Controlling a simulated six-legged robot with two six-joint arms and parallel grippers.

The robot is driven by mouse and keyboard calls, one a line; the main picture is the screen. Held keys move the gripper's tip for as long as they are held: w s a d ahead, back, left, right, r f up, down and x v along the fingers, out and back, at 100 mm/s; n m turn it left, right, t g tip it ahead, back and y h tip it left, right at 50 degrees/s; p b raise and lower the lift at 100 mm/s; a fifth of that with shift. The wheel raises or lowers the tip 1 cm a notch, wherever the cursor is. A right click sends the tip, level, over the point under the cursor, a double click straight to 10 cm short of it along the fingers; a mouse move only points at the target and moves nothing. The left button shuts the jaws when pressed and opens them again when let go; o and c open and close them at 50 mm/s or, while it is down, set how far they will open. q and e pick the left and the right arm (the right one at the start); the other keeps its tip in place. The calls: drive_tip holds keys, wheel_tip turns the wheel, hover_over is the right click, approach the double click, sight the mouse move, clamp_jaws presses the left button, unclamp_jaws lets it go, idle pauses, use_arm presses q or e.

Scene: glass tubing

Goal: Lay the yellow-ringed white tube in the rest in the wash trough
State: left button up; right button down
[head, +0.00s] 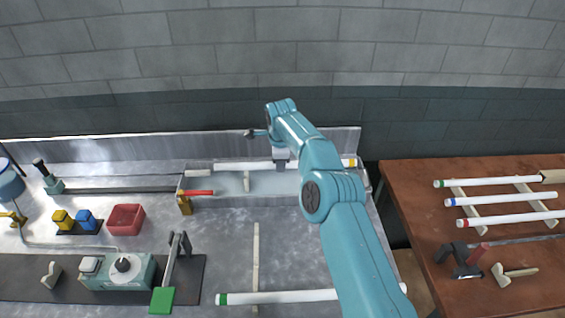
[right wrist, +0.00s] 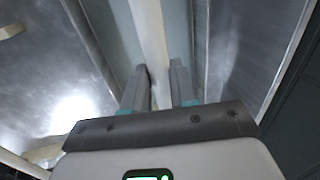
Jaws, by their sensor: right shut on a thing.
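The white tube (head: 235,166) with a yellow ring near its right end lies lengthwise over the wash trough (head: 225,202) in the head view. My right gripper (head: 281,165) reaches down onto the tube's middle and is shut on it. In the right wrist view the pale tube (right wrist: 150,40) runs between the two fingers of the right gripper (right wrist: 160,70). A small cream rest (head: 247,181) stands in the trough just below the tube's line, left of the gripper. Whether the tube touches it is unclear. My left gripper is not in view.
A red-handled tool with a yellow block (head: 185,204) stands at the trough's left front. A green-ringed tube (head: 280,297) lies at the bench front. A red bin (head: 125,219) and a grey device (head: 122,270) are left. A brown table (head: 405,185) with several tubes is right.

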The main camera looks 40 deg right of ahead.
drive_tip(key=shift+w+a+f, duration=0.1)
drive_tip(key=shift+w+f, duration=0.15)
drive_tip(key=shift+f, duration=0.15)
drive_tip(key=shift+s+d+f, duration=0.2)
drive_tip(key=shift+d+f, duration=0.05)
drive_tip(key=shift+d, duration=0.15)
drive_tip(key=shift+a+b, duration=0.2)
drive_tip(key=shift+b, duration=0.15)
drive_tip(key=shift+w+a+f, duration=0.1)
drive_tip(key=shift+w+f, duration=0.05)
drive_tip(key=c, duration=0.9)
unclamp_jaws()
drive_tip(key=shift+f, duration=0.1)
drive_tip(key=shift+d, duration=0.25)
drive_tip(key=shift+a+r, duration=0.2)
drive_tip(key=shift+r, duration=0.2)
drive_tip(key=p+v, duration=0.1)
drive_tip(key=v, duration=1.1)
drive_tip(key=shift+r, duration=0.35)
